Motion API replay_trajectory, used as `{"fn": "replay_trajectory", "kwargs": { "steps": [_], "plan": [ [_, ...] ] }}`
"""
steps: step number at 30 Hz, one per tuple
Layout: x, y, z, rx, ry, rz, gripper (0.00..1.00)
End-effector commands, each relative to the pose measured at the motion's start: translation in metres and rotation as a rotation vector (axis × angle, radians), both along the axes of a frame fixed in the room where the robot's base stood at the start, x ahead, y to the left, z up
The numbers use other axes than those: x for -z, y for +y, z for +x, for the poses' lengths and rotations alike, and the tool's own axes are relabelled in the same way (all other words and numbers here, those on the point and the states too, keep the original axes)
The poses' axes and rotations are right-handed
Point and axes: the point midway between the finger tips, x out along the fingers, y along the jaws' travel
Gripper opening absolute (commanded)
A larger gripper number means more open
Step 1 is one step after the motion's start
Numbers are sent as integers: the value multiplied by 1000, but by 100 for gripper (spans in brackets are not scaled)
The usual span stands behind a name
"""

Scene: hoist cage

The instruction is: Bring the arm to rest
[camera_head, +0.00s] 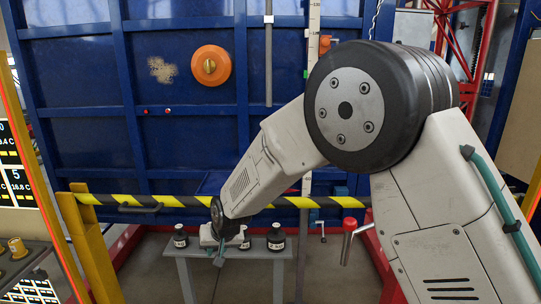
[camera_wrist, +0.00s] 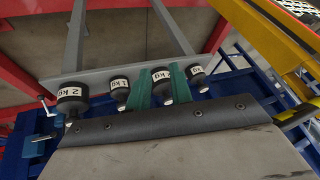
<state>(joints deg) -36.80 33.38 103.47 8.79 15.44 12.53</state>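My gripper (camera_wrist: 160,70) shows in the wrist view as two green fingers spread apart. One black weight (camera_wrist: 158,88) with a white label appears in the gap between them; I cannot tell whether they touch it. In the head view my gripper (camera_head: 218,252) hangs low over a small grey bench (camera_head: 235,253), at the end of my bent arm, which crosses from the right. The fingers are mostly hidden there by the wrist.
Several black weights stand on the bench, including a 2 kg one (camera_wrist: 72,97) and a 1 kg one (camera_wrist: 120,92). A yellow post (camera_head: 85,240) stands left.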

Motion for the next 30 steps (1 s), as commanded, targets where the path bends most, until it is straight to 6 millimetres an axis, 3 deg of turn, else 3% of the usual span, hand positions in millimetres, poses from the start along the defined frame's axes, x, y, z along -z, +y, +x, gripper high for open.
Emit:
{"fn": "replay_trajectory", "kwargs": {
  "steps": [1, 6, 15, 21, 24, 27, 30],
  "plan": [
    [-21, -31, -12, -3, 37, -35, 22],
    [-70, -128, -70, -28, 186, -161, 22],
    [-141, -276, -194, -21, 398, -295, 22],
    [-170, -347, -279, 33, 477, -328, 22],
    [-179, -373, -315, 80, 483, -326, 22],
    [-184, -392, -341, 139, 449, -313, 22],
    [-190, -404, -356, 196, 392, -291, 22]
  ]
}}
